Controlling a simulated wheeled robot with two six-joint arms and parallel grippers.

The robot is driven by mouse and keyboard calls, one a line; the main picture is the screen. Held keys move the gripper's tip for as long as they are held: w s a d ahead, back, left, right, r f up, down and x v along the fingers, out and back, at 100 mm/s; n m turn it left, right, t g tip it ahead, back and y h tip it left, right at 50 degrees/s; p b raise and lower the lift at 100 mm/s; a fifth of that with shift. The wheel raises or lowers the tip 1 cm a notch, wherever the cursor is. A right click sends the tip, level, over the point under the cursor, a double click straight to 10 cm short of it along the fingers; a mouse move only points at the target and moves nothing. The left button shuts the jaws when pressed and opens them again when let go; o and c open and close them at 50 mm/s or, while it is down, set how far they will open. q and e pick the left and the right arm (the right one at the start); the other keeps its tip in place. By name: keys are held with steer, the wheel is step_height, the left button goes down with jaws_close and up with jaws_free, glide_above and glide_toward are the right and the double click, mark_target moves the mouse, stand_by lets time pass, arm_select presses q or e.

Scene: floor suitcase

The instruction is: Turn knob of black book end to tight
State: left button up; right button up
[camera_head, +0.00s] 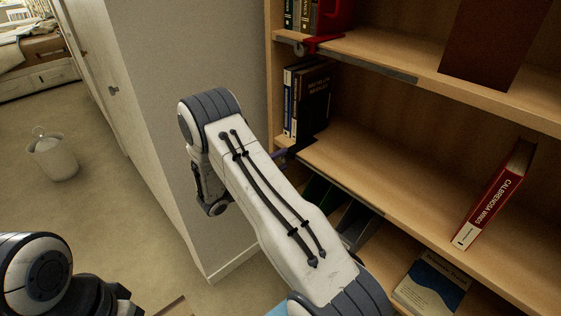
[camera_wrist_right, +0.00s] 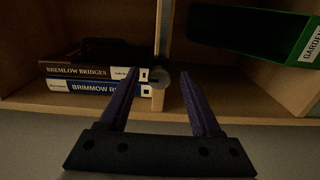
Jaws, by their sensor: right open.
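The black book end (camera_head: 302,144) stands on the middle shelf against dark books, partly hidden by my right arm in the head view. A round grey knob (camera_wrist_right: 160,78) shows at the shelf edge. My right gripper (camera_wrist_right: 161,73) is open, its purple fingers on either side of the knob; I cannot tell whether they touch it. In the head view, my right gripper (camera_head: 284,156) is mostly hidden by its arm. My left arm shows at lower left, its gripper out of view.
A red book end (camera_head: 338,18) is clamped on the upper shelf. A red book (camera_head: 494,195) leans on the middle shelf, and a blue book (camera_head: 432,284) lies below. A wall (camera_head: 200,110) stands left of the bookcase. A bin (camera_head: 52,155) stands on the open floor.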

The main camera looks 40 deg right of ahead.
steer(key=a, duration=1)
steer(key=shift+s+b, duration=0.3)
steer(key=shift+s, duration=0.1)
steer(key=s+a+r+n+g+y, duration=0.1)
steer(key=s+a+r+n+y, duration=0.25)
steer(key=s+a+y, duration=0.8)
steer(key=s+a+r+n+y, duration=0.3)
steer(key=s+a+r+y, duration=0.35)
steer(key=s+a, duration=0.8)
step_height(320, 180, up, 14)
steer(key=y+p, duration=0.1)
steer(key=p, duration=1.4)
steer(key=shift+s+d+f+p, duration=0.2)
steer(key=shift+s+f+p, duration=0.05)
steer(key=shift+p, duration=0.15)
